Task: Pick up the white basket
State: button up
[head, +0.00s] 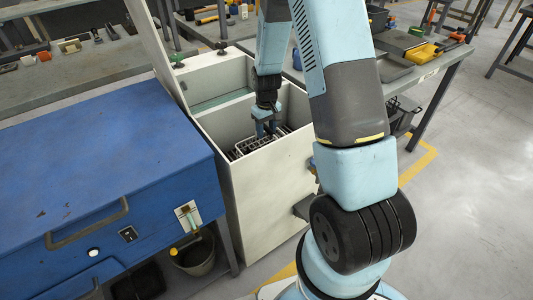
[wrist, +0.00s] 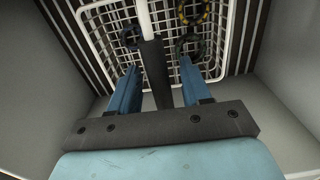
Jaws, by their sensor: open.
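The white basket (head: 250,144) sits low inside the open white cabinet, partly hidden by my gripper and the cabinet wall in the head view. In the wrist view the wire basket (wrist: 103,28) fills the upper middle, with a white handle bar (wrist: 144,18) that has a dark grip (wrist: 154,68). My gripper (head: 264,134) reaches down into the cabinet above the basket. In the wrist view its blue fingers (wrist: 158,72) are apart, one on each side of the dark grip. I cannot tell whether either finger touches it.
The cabinet's pale walls (head: 270,178) stand close around my gripper, and its lid (head: 155,45) is raised. A blue chest (head: 95,170) is at left. Dark ring-like items (wrist: 190,43) lie in the basket. A workbench with tools (head: 425,62) is behind at right.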

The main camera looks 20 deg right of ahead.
grip_shut()
dwell(0.4)
